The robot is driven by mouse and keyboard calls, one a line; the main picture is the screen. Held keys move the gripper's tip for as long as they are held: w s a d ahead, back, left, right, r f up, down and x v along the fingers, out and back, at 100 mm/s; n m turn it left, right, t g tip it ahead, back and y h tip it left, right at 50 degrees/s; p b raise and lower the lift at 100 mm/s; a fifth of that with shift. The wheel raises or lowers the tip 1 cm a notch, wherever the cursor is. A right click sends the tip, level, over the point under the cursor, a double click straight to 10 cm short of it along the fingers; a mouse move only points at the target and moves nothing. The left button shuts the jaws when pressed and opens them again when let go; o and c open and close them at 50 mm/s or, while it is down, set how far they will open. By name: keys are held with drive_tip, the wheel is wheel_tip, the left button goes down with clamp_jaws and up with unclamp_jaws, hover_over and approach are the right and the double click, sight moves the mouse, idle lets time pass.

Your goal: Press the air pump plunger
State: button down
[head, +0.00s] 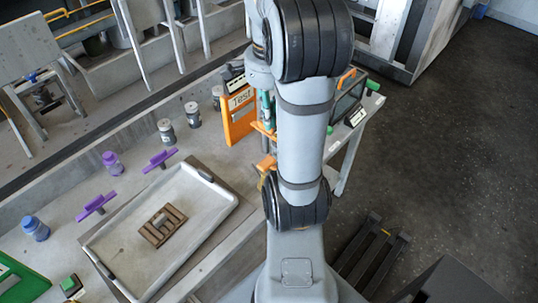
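I cannot clearly make out the air pump or its plunger. A narrow green upright part (266,104) and orange parts (265,131) show just left of my arm, beside an orange panel (240,113) lettered "Test". They may belong to the pump, but my arm covers much of that spot. My arm rises through the middle of the view and bends at the top. A grey link of it shows above the green part. My gripper's fingers are hidden, so I cannot tell whether they touch anything.
A pale tray (205,232) holding a brown slotted block (162,225) lies on the bench at left. Purple-handled parts (160,160), small jars (167,131) and a blue-capped bottle (35,228) stand around it. A dark pallet (372,252) lies on the floor at right, with open floor beyond.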

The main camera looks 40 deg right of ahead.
drive_tip(key=shift+f, duration=0.1)
wheel_tip(320, 180, down, 14)
drive_tip(key=shift+r+b, duration=0.1)
drive_tip(key=shift+b, duration=0.75)
wheel_tip(320, 180, down, 4)
drive_tip(key=b, duration=0.4)
drive_tip(key=shift+r, duration=0.35)
drive_tip(key=shift+r+p, duration=0.4)
drive_tip(key=shift+p, duration=0.15)
wheel_tip(320, 180, up, 13)
drive_tip(key=p, duration=0.4)
idle(0.6)
